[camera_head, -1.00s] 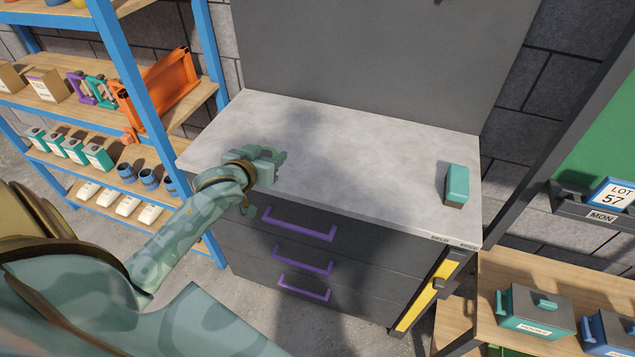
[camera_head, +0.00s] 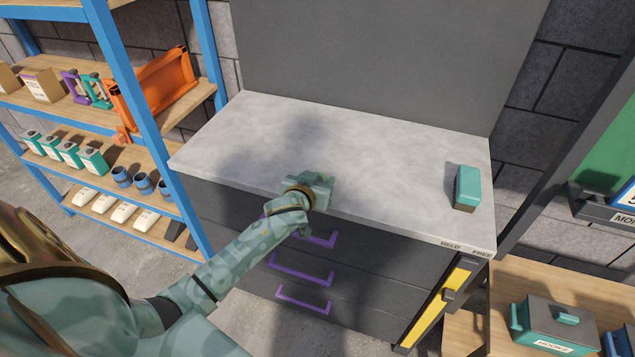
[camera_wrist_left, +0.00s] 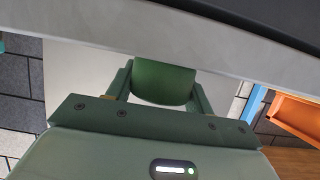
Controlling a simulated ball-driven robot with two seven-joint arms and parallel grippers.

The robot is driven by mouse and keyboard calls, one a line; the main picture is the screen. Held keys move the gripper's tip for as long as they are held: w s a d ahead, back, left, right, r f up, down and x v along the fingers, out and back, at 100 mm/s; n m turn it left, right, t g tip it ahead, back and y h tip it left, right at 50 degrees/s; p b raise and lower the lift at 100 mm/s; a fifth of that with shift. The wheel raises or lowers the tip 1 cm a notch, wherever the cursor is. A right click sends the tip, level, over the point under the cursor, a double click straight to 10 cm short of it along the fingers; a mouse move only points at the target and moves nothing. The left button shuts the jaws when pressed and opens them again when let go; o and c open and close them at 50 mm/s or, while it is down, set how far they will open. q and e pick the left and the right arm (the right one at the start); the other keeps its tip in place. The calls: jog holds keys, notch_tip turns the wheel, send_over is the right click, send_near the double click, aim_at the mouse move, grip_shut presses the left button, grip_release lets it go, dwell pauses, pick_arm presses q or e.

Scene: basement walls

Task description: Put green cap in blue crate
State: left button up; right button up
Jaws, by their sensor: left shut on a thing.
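My left gripper (camera_head: 322,184) is over the front edge of the grey worktop, above the purple drawer handles. In the left wrist view its fingers are shut on a rounded dark green thing, the green cap (camera_wrist_left: 163,82). In the head view I cannot make out the cap at the gripper. No blue crate can be clearly made out; only a sliver of a blue thing (camera_head: 622,343) shows at the lower right edge. My right gripper is not in view.
A teal box (camera_head: 467,187) stands at the right of the worktop (camera_head: 390,160), which is otherwise clear. A blue-framed shelf (camera_head: 150,100) with an orange crate (camera_head: 155,90) is at left. A dark lidded box with teal handles (camera_head: 553,325) sits on a low wooden surface at right.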

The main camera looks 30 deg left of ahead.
pick_arm(q)
jog(key=shift+r, duration=0.1)
jog(key=o, duration=1)
jog(key=shift+c, duration=0.2)
jog(key=shift+r, duration=0.1)
jog(key=p+v, duration=0.3)
jog(key=v, duration=0.9)
